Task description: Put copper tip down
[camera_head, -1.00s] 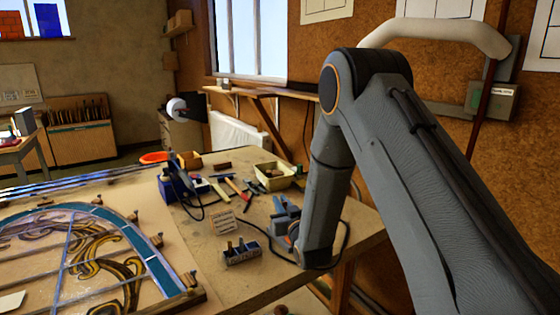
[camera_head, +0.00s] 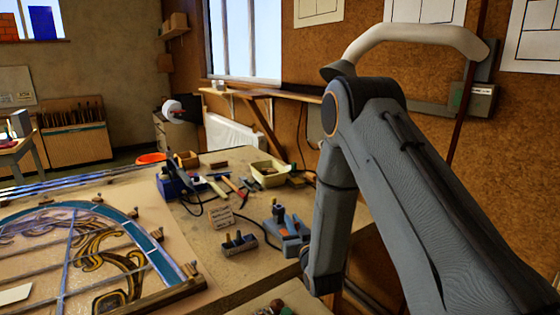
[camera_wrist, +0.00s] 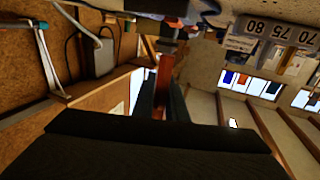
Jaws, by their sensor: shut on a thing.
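In the wrist view a reddish copper tip (camera_wrist: 163,74) stands between the dark fingers of my gripper (camera_wrist: 162,92), which is shut on it. Its far end lies near dark, blurred shapes, and I cannot tell whether it touches anything. A grey block (camera_wrist: 272,29) marked 70, 75 and 80 is at the upper right of that view. In the head view a small grey block (camera_head: 239,244) holding upright tips stands near the bench's front edge. My gripper's fingers are hidden in the head view, below the arm's lower end.
A blue-grey device (camera_head: 290,236) with a dark knob stands right of the block, close to my arm. A small card (camera_head: 221,217), a blue unit (camera_head: 174,184) with a cable, tools and a yellow tray (camera_head: 268,178) lie behind. The leaded panel (camera_head: 152,243) fills the left.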

